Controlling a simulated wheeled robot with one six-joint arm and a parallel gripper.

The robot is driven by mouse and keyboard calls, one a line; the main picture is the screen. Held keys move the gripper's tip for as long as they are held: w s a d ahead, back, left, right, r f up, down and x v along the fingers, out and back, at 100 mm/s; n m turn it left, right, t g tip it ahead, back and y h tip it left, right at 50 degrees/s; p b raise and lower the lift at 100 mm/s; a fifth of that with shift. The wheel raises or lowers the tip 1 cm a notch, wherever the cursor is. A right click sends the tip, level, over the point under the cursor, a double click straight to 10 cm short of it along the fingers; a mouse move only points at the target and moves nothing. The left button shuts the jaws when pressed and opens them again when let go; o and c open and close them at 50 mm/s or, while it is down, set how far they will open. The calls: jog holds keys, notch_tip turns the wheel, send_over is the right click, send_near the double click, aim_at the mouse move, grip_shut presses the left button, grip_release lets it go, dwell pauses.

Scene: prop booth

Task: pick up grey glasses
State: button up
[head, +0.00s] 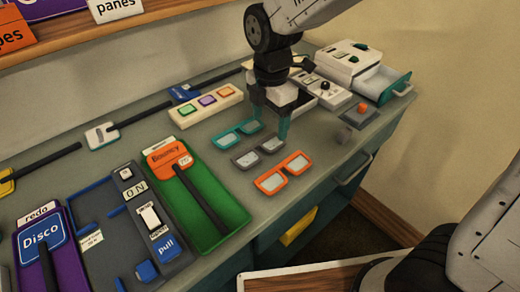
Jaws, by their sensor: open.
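The grey glasses (245,159) lie on the grey-green counter (237,240), between two other pairs in the head view. The teal glasses (228,140) lie just behind them and the orange glasses (270,183) lie in front. My gripper (271,125) points down with its two teal fingers apart and nothing between them. It is behind and slightly right of the grey glasses, near the right end of the teal glasses. I cannot tell how high its fingertips are above the counter.
A green tray (233,218) with an orange "Bouncy" tag stands left of the glasses. A block with coloured buttons (205,105) is behind. A white box with an open teal drawer (382,87) is at the back right. The counter's front edge runs close to the orange glasses.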

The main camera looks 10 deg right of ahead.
aim_at(265, 147)
jog(key=shift+n, duration=0.3)
jog(key=f, duration=0.5)
jog(key=a+f, duration=0.1)
jog(key=f, duration=0.2)
jog(key=shift+w+f, duration=0.15)
jog(key=shift+f, duration=0.05)
jog(key=c, duration=1.1)
